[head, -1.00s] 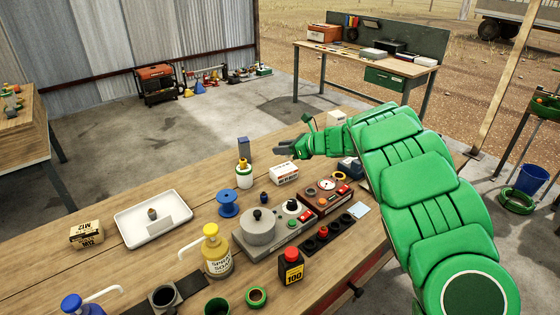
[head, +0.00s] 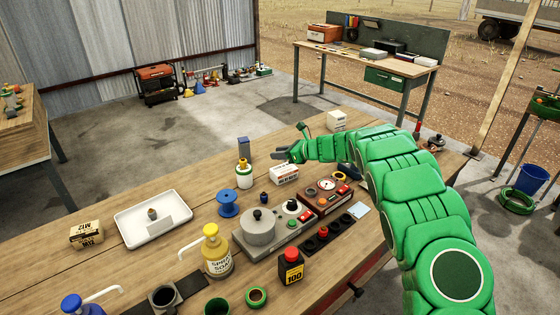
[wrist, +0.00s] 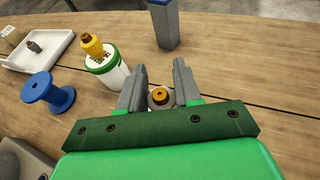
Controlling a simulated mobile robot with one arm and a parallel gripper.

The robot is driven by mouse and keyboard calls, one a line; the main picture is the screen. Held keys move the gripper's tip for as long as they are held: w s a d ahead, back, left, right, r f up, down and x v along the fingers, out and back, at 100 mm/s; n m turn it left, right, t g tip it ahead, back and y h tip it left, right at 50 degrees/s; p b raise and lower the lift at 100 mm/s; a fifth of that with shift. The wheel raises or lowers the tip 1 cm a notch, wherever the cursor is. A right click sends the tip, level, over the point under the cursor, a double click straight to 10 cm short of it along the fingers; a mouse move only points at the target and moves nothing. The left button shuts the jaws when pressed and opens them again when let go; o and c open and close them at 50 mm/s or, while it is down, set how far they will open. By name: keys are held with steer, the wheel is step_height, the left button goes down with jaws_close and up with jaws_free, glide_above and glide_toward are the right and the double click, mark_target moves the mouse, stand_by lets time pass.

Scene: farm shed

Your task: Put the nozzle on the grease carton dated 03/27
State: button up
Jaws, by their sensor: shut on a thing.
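My gripper (wrist: 161,78) is shut on a small brass-tipped piece (wrist: 160,97) that looks like the nozzle. Its lower part is hidden by my gripper in the wrist view. In the head view my gripper (head: 279,154) is just behind and above a white carton (head: 285,175) with red and dark print. I cannot tell whether they touch. Another white carton (head: 337,119) stands farther back, behind my arm. The dates on both cartons are too small to read.
A white bottle with a yellow top (head: 244,176) and a blue-grey block (head: 243,147) stand left of my gripper. A blue spool (head: 228,204), a grey device (head: 257,236) and a red-brown box (head: 318,203) stand nearer. A white tray (head: 128,224) holds a small fitting.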

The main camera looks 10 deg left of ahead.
mark_target(280, 167)
steer(key=shift+w+a+f, duration=0.1)
steer(key=shift+w+f, duration=0.15)
steer(key=shift+f, duration=1.5)
steer(key=shift+f, duration=0.15)
steer(key=o, duration=1)
steer(key=shift+r, duration=0.2)
steer(key=v, duration=1.2)
